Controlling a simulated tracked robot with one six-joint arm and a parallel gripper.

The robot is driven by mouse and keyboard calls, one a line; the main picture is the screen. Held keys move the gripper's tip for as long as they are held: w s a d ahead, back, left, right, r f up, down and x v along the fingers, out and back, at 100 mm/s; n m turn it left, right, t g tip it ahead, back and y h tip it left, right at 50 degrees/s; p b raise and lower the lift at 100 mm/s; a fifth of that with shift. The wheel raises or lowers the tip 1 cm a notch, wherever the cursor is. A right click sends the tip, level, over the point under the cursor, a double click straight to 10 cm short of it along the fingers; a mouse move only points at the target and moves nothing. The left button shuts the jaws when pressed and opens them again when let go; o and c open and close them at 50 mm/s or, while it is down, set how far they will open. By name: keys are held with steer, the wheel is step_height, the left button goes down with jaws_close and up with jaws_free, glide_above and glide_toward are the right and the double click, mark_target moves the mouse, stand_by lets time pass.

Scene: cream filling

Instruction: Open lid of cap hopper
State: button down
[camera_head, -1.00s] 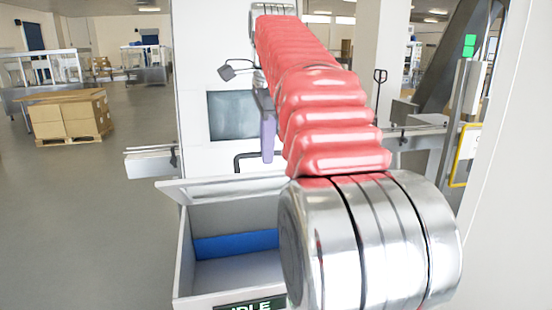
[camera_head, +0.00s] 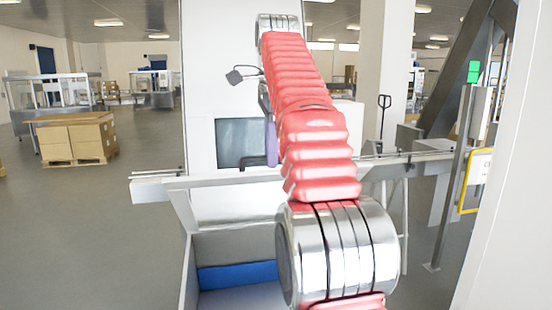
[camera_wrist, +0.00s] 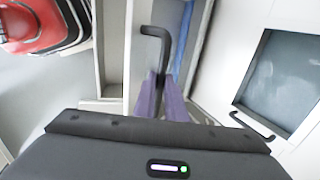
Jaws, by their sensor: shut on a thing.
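The cap hopper (camera_head: 190,272) is an open-topped light grey box at the lower middle of the head view, with blue (camera_head: 237,273) inside. My gripper (camera_head: 271,138) has purple fingers, partly hidden behind my red-sleeved arm. In the wrist view the fingers (camera_wrist: 163,97) are shut on a black bent handle (camera_wrist: 156,33), whose upper part sticks out beyond them. Part of the handle also shows beside the fingers in the head view (camera_head: 252,160). My arm covers the right part of the hopper.
A white machine with a dark window (camera_head: 241,142) stands behind the hopper. A conveyor (camera_head: 157,189) runs past behind it. A post with a yellow frame (camera_head: 474,180) and a white panel are at right. Cardboard boxes (camera_head: 76,140) stand at far left; the floor between is clear.

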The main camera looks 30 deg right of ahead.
steer(key=shift+w+d, duration=0.35)
steer(key=shift+w, duration=0.1)
stand_by(0.3)
steer(key=c, duration=2)
jaws_free()
steer(key=shift+w, duration=0.15)
steer(key=shift+o, duration=0.9)
steer(key=shift+r, duration=0.1)
